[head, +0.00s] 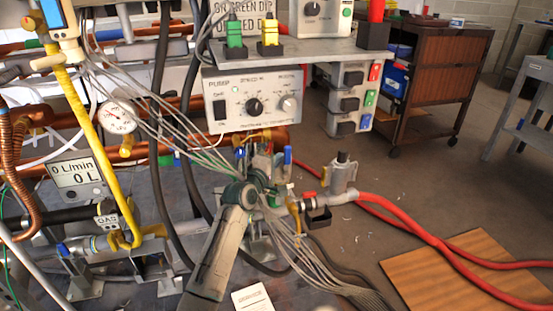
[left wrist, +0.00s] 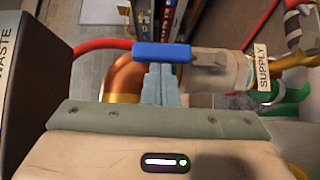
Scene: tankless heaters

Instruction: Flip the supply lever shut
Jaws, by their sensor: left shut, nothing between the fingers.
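The supply lever, a blue bar (left wrist: 162,53), lies across the picture in the left wrist view, on a valve between a copper elbow (left wrist: 124,80) and a pale metal pipe fitting (left wrist: 215,72). A white SUPPLY tag (left wrist: 263,72) hangs at its right. My left gripper (left wrist: 160,70) is shut and empty, its fingertips right at the lever's near side. I cannot tell whether they touch. In the head view my left gripper (head: 264,172) is among the pipe fittings below the pump box, its fingertips partly hidden. My right gripper is not in view.
A dark box marked WASTE (left wrist: 22,80) stands close at left in the wrist view. The pump box (head: 252,98) hangs above my arm. A yellow gas pipe (head: 90,130) and gauge (head: 117,117) are at left. Red hoses (head: 420,232) cross the floor at right.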

